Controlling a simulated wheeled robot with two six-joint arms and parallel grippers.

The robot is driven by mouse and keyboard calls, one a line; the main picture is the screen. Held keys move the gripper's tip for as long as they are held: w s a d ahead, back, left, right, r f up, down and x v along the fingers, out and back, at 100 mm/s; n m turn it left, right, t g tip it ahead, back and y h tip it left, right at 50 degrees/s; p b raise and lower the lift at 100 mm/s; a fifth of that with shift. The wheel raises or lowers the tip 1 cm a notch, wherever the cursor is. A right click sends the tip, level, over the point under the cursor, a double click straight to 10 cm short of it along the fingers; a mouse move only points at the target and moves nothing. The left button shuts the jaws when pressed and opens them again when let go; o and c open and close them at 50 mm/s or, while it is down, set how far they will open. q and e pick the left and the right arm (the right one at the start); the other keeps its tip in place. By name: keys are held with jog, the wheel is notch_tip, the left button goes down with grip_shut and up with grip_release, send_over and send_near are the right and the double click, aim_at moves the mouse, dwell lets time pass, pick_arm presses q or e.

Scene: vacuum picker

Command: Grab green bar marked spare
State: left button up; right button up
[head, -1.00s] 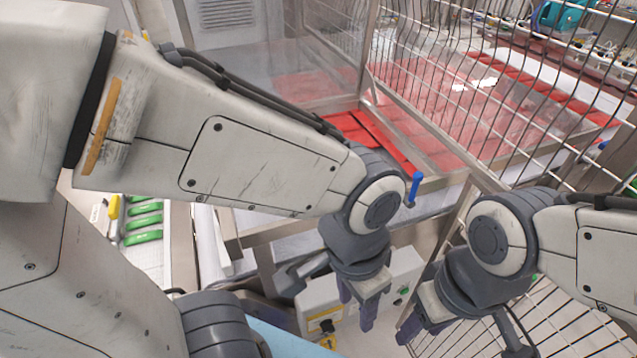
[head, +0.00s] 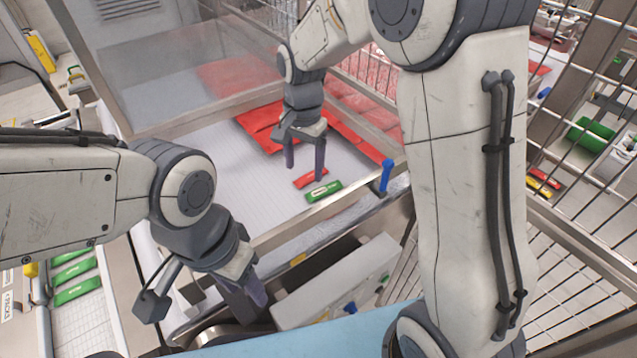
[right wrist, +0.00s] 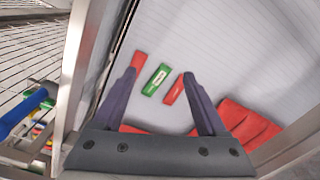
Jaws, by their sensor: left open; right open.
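A green bar (head: 323,192) with a pale label, too small to read, lies on the white ribbed surface near the metal front rail. It also shows in the right wrist view (right wrist: 157,79), with a red bar (right wrist: 174,90) beside it and another red piece (right wrist: 139,62) on its other side. My right gripper (head: 305,172) is open and empty above the white surface, just behind the bars. In the right wrist view its fingers (right wrist: 159,75) frame the green bar but appear above it. My left gripper (head: 250,288) is empty and open, in front of the rail, low.
Several green bars (head: 75,278) lie in a tray at the left. Red packs (head: 262,122) lie behind my right gripper. A clear panel (head: 180,75) stands at the back left. A blue handle (head: 386,175) rises from the front rail (head: 330,207).

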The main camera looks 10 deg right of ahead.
jog(key=w+d+f+m, duration=0.5)
jog(key=w+d, duration=0.2)
send_over(325, 189)
jog(key=shift+m, duration=0.4)
notch_tip(325, 189, down, 5)
jog(key=shift+w+d+r, duration=0.1)
jog(key=shift+d+r, duration=0.05)
jog(key=shift+r, duration=0.05)
jog(key=shift+f+p, duration=0.3)
jog(key=shift+f, duration=0.05)
jog(key=shift+f+p, duration=0.4)
jog(key=shift+f, duration=0.25)
jog(key=f, duration=0.1)
jog(key=f+p, duration=0.1)
jog(key=f, duration=0.1)
jog(key=shift+s+f, duration=0.2)
jog(key=shift+f, duration=0.45)
grip_shut()
